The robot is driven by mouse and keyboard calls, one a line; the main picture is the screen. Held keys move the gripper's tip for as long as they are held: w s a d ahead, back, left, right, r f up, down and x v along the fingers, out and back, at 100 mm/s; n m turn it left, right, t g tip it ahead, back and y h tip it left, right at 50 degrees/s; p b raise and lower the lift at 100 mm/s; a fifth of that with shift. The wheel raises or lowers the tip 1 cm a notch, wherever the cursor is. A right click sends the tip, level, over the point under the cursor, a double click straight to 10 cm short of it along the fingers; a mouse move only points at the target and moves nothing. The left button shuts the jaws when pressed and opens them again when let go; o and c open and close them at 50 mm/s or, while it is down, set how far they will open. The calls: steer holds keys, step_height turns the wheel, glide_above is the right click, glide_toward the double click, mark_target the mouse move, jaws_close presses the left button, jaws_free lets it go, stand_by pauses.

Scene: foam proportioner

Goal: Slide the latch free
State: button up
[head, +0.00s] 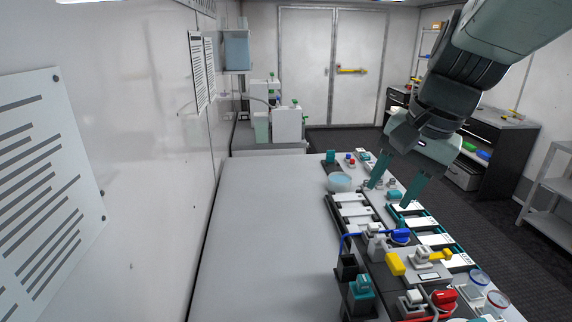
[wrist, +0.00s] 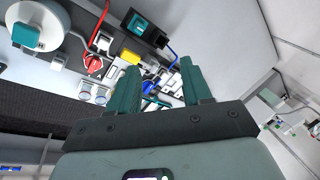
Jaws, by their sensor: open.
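My gripper (head: 391,193) is open and empty, its two teal fingers pointing down above the far part of the equipment row on the table. In the wrist view my gripper (wrist: 159,66) has its fingers spread, with equipment showing beyond and between them. A grey fitting with a yellow lever (head: 440,256) and a separate yellow block (head: 396,264) sit nearer the camera. A blue handle (head: 400,235) is just beyond them; it also shows in the wrist view (wrist: 150,88). A red knob (head: 444,297) is nearest. I cannot tell which part is the latch.
The long light table (head: 260,225) is clear on its left side. White panels in dark frames (head: 350,211) line the equipment row. A wall bounds the left.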

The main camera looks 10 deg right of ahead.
steer(key=w+d+f+m+g, duration=0.1)
steer(key=w+d+f+m, duration=0.2)
steer(key=d, duration=0.2)
steer(key=w+d+f+m, duration=0.2)
steer(key=d+f, duration=0.1)
steer(key=d, duration=0.3)
steer(key=m+g+h, duration=0.2)
steer(key=m, duration=0.3)
glide_above(446, 251)
step_height(446, 251, down, 8)
steer(key=r, duration=0.1)
step_height(446, 251, down, 10)
steer(key=shift+f, duration=0.2)
steer(key=shift+c, duration=0.5)
jaws_close()
